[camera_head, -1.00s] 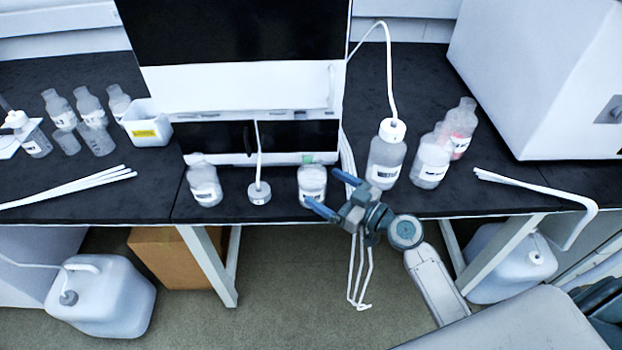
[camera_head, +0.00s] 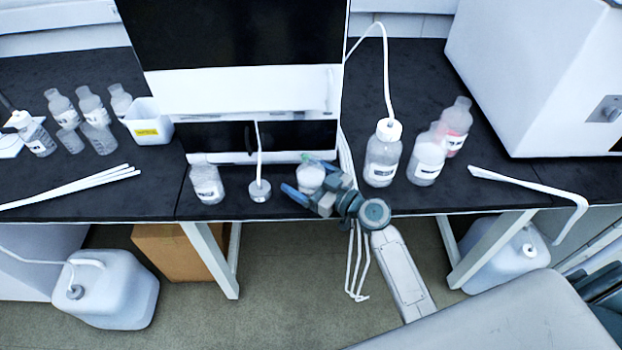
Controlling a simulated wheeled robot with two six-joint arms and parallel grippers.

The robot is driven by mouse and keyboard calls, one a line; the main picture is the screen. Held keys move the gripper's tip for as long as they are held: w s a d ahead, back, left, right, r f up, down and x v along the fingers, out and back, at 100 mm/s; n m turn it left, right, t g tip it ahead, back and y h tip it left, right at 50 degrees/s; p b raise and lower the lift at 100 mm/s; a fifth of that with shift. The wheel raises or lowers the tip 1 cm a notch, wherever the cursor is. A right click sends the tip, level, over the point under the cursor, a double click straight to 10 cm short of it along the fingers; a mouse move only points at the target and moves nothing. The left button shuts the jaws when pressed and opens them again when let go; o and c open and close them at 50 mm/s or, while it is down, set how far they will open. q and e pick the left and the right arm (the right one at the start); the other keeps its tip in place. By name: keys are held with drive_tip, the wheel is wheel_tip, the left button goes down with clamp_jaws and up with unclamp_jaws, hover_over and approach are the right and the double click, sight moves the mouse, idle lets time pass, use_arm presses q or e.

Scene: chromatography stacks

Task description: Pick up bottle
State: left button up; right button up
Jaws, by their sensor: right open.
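A small clear bottle (camera_head: 309,177) with a white label stands on the black bench in front of the instrument. My right gripper (camera_head: 296,172) is open, with one blue finger on the near left side of this bottle and the other on its far side. The gripper partly hides the bottle, and I cannot tell whether the fingers touch it. Another small clear bottle (camera_head: 207,183) stands upright further left near the bench's front edge. My left gripper is not in view.
A white-capped bottle with a tube (camera_head: 383,155), a clear bottle (camera_head: 428,160) and a pinkish bottle (camera_head: 455,127) stand to the right. A grey round cap with a tube (camera_head: 259,190) lies left of the gripper. The instrument (camera_head: 240,88) rises behind.

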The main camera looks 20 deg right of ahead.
drive_tip(key=c, duration=1.4)
drive_tip(key=shift+o, duration=0.2)
drive_tip(key=shift+r, duration=0.2)
